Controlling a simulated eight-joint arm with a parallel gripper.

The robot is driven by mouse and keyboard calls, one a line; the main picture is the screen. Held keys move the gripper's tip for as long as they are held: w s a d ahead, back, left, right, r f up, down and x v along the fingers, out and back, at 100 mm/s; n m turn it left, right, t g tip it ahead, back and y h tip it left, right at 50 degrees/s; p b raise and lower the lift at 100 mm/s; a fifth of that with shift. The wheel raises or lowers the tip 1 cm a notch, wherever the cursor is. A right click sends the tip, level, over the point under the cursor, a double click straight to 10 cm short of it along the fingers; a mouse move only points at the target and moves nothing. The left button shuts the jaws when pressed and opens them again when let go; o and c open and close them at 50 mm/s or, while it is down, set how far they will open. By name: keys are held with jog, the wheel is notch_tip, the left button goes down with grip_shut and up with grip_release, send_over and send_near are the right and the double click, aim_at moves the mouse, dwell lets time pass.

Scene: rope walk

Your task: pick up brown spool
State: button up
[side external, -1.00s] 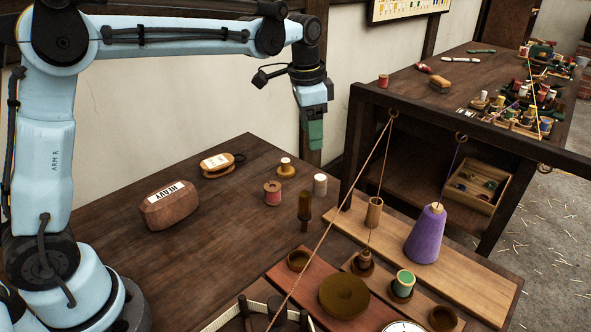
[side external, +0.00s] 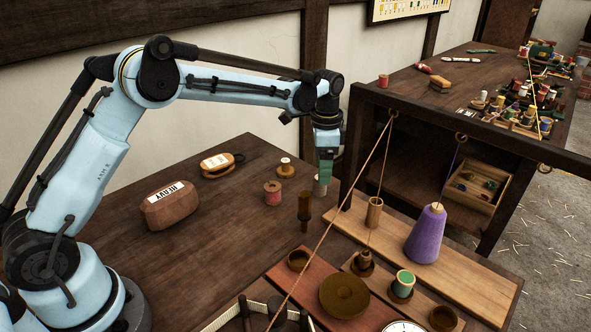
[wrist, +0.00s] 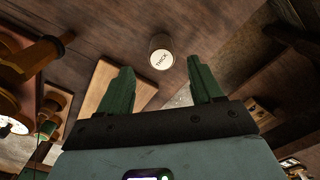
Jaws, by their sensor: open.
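My gripper (side external: 325,178) is open and empty, pointing down over the back right of the table, and hides part of the pale cylinder (side external: 318,190). In the wrist view, a cylinder with a white top marked THICK (wrist: 160,60) shows between and beyond the open fingers of my gripper (wrist: 160,72). A dark brown, spool-like piece (side external: 304,207) stands upright just left of and nearer than the gripper. A small brown spool (side external: 365,260) sits in a holder on the boards. I cannot tell which is the task's brown spool.
A red spool (side external: 272,193), a pale-topped spool (side external: 285,168) and a block marked HEAVY (side external: 170,205) stand to the left. A purple cone (side external: 426,235) and a green spool (side external: 403,284) stand to the right. A slanting cord (side external: 335,212) crosses the work area.

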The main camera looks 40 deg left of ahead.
jog(key=shift+s+a+f, duration=0.1)
jog(key=shift+a+f, duration=0.05)
jog(key=shift+f, duration=1.2)
jog(key=shift+a+f, duration=0.15)
jog(key=shift+f, duration=1.15)
jog(key=c, duration=1.1)
